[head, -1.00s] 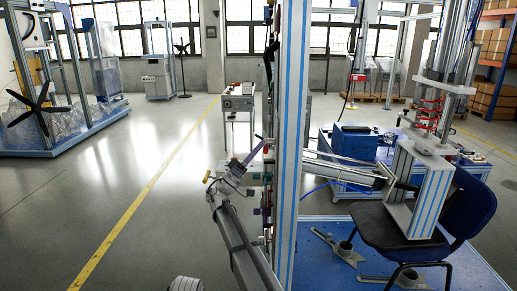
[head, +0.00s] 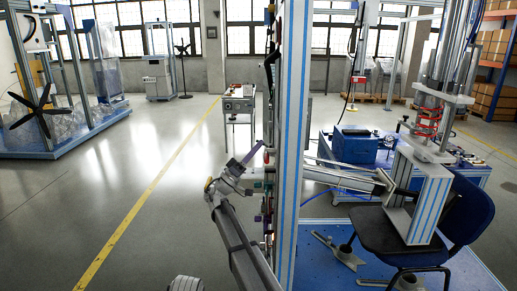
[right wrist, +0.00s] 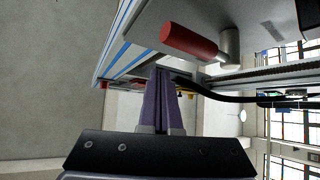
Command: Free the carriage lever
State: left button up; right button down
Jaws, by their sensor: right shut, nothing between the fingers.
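A red cylindrical handle on a grey metal joint (right wrist: 188,42) shows in the right wrist view, on a pale plate; I take it for the carriage lever, but no label confirms this. My right gripper (right wrist: 160,72) is shut and empty, its purple fingers together just below and left of the red handle. A small gap seems to separate them, though contact is hard to judge. In the head view my right gripper (head: 259,145) points up and right beside the blue-striped upright post (head: 293,150). My left gripper is not in view.
A dark blue chair (head: 468,208) stands right of the post under the test frame (head: 432,195), on a blue base plate (head: 330,228). A black cable (right wrist: 225,95) runs right of my fingertips. The floor (head: 100,185) at left is clear.

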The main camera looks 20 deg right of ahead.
jog(key=w+a+f+b, duration=0.2)
jog(key=a+f+b, duration=0.4)
jog(key=f, duration=0.1)
jog(key=shift+f+b, duration=0.4)
jog(key=shift+s+a, duration=0.1)
